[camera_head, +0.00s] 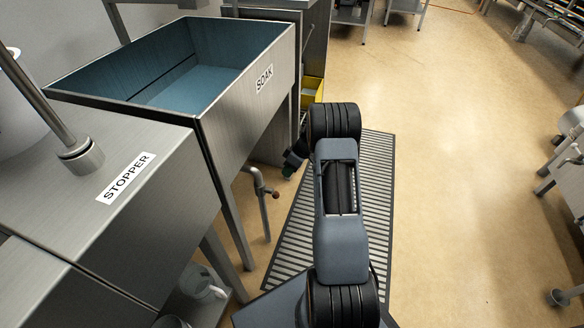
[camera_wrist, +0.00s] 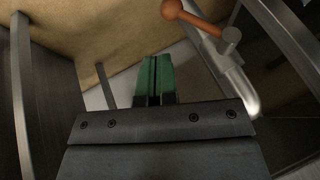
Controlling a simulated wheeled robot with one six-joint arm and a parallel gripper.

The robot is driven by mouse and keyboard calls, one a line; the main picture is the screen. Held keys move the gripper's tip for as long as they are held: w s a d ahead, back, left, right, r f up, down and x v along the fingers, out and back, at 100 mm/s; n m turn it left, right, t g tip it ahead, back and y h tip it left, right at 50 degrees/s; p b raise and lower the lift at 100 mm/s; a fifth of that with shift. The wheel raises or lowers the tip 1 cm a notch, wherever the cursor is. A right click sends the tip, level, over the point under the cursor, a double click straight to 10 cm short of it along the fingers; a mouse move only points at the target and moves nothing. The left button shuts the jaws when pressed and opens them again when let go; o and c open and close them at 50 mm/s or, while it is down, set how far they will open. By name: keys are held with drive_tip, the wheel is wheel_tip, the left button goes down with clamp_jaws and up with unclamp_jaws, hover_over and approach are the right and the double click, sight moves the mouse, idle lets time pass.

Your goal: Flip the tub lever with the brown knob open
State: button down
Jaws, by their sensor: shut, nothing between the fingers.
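The tub (camera_head: 225,110) is a steel basin with a blue-grey inside, labelled SOAK. Under its front, a bent metal pipe (camera_head: 260,188) carries the lever with its small brown knob (camera_head: 275,194). In the wrist view the brown knob (camera_wrist: 172,9) is at the top edge, on an orange-brown arm leading right to a grey pivot (camera_wrist: 231,36) on the pipe. My gripper (camera_wrist: 156,62) has green fingers, shut and empty. The fingertips appear below and left of the knob in that view, apart from it. In the head view my arm mostly hides my gripper (camera_head: 291,163) beside the tub.
A steel counter (camera_head: 60,190) labelled STOPPER stands at the left. The tub's leg (camera_head: 228,215) is left of the pipe. A yellow bin (camera_head: 311,92) stands behind my arm. A ribbed mat (camera_head: 376,180) lies under the arm. Floor on the right is open.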

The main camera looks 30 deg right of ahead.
sight(274, 194)
drive_tip(key=shift+s+a+f+b, duration=0.25)
drive_tip(key=shift+a+f+b, duration=0.1)
drive_tip(key=shift+a+f, duration=0.45)
drive_tip(key=shift+s+a+f+b, duration=0.25)
drive_tip(key=shift+a+f+b, duration=0.1)
drive_tip(key=shift+a+f, duration=0.45)
drive_tip(key=shift+s+a+f+b, duration=0.25)
drive_tip(key=shift+a+f+b, duration=0.1)
drive_tip(key=shift+a+f, duration=0.45)
drive_tip(key=shift+a, duration=0.15)
